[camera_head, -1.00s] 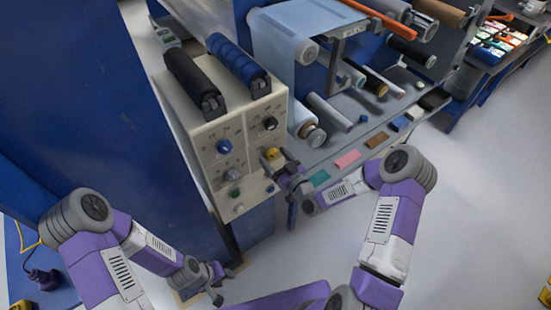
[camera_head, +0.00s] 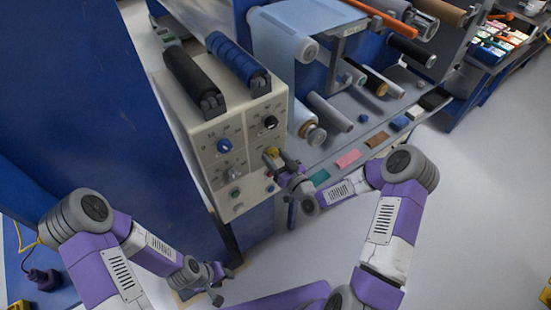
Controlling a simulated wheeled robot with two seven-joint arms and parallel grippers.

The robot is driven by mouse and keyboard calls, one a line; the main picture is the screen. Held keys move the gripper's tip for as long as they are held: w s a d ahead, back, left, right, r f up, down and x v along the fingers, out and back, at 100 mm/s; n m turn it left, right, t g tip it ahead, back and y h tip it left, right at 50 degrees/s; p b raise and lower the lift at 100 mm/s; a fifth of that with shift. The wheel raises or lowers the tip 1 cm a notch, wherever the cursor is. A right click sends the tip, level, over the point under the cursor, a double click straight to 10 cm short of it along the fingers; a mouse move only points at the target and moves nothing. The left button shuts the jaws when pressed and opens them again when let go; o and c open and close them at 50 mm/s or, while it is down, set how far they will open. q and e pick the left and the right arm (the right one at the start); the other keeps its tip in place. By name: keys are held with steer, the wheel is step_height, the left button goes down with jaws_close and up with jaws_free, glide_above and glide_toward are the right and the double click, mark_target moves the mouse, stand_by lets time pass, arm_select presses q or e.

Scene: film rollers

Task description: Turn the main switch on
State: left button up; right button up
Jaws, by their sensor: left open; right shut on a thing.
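The beige control panel (camera_head: 241,178) stands in the middle, tilted in view, with several dials and buttons on its front. A yellow switch knob (camera_head: 271,153), which looks like the main switch, is on the panel's right side. My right gripper (camera_head: 278,160) is at this knob and shut on it; its fingers partly hide the knob, so its exact turn cannot be told. My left gripper (camera_head: 218,286) is open and empty, low and left of the panel, apart from it.
Black (camera_head: 193,80) and blue (camera_head: 238,62) rollers lie on top. A film machine with several rollers and a shelf (camera_head: 330,150) is to the right.

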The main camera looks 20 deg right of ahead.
steer(key=shift+f+m+b, duration=0.1)
steer(key=shift+m+b, duration=0.5)
steer(key=shift+m, duration=0.6)
steer(key=m+b, duration=0.1)
steer(key=m, duration=0.2)
steer(key=shift+m, duration=0.3)
steer(key=m+b, duration=0.1)
steer(key=m, duration=0.2)
steer(key=shift+m, duration=2.1)
steer(key=o, duration=1.1)
steer(key=shift+c, duration=0.2)
steer(key=shift+s, duration=0.1)
